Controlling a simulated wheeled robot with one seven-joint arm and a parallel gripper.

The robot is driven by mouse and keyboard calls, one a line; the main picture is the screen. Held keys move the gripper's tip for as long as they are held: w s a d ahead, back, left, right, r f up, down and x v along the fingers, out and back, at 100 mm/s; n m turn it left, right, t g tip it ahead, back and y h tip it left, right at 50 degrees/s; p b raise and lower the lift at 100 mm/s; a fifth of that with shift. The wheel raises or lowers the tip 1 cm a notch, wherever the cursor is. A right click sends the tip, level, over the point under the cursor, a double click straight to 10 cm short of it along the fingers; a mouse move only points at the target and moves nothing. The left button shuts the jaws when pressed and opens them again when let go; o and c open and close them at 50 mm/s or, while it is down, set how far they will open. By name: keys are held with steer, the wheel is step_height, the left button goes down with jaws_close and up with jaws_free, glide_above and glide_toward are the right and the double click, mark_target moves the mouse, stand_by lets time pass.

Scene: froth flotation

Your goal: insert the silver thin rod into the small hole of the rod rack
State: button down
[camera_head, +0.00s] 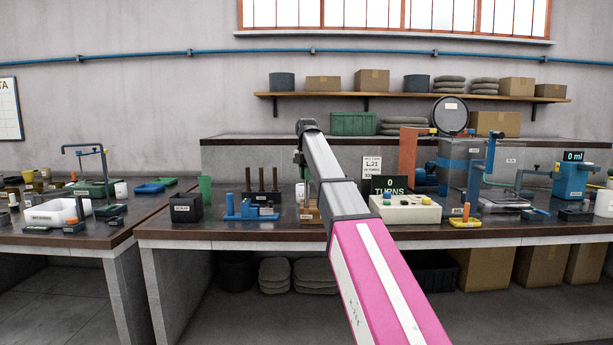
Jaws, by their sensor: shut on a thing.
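My arm reaches over the main bench and bends down at its far end. My gripper (300,160) shows only as a small dark part beside the arm, above a small tan wooden rack (309,214). The arm covers much of both. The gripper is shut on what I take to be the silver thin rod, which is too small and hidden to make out. I cannot tell whether the rod touches the rack or where the small hole is. A dark stand with several upright brown rods (262,196) is just left of the rack.
A blue fixture (245,211), a dark box (186,208) and a green cup (205,189) stand to the left. A cream turns-counter box (405,209) stands close on the right. Further right are a grey tank (460,165) and a blue meter (571,177).

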steer(key=shift+f, duration=2.45)
stand_by(2.3)
steer(key=c, duration=1)
jaws_free()
